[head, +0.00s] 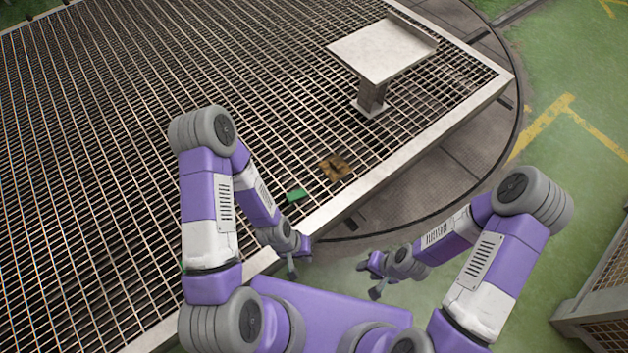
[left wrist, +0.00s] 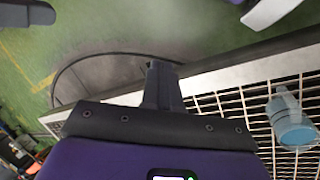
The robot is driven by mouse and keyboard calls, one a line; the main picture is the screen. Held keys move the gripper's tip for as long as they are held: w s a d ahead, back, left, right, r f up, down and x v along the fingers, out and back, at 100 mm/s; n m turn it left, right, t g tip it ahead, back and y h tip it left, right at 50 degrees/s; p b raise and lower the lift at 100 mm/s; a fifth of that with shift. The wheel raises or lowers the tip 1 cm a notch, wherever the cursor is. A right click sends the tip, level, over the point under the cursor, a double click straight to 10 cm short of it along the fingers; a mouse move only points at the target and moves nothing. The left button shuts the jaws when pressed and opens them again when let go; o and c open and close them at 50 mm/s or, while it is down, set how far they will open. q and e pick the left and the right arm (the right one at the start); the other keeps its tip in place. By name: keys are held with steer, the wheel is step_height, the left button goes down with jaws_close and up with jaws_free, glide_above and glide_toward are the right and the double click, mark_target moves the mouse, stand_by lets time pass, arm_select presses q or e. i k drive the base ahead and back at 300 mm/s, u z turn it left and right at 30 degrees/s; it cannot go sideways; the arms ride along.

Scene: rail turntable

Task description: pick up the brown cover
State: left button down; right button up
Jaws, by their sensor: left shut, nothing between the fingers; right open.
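The brown cover (head: 334,168) is a small brown, uneven piece lying on the metal grating near its front edge. My left gripper (head: 298,262) is at the grating's front edge, below and left of the cover and apart from it. Its fingers are together and empty in the left wrist view (left wrist: 162,82). My right gripper (head: 370,279) is open and empty over the green floor, in front of the grating's edge. The cover does not show in the left wrist view.
A small green object (head: 296,194) lies on the grating left of the cover. A pale metal stand (head: 378,52) rises behind it. A blue and clear bottle-like object (left wrist: 290,122) is on the grating in the left wrist view. A pale rim (head: 411,153) edges the grating.

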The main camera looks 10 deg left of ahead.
mark_target(335, 167)
steer(key=u, duration=0.1)
steer(key=k, duration=0.45)
steer(key=z, duration=1.3)
steer(key=i, duration=1.25)
steer(key=u, duration=0.6)
steer(key=i, duration=0.95)
steer(key=u, duration=1)
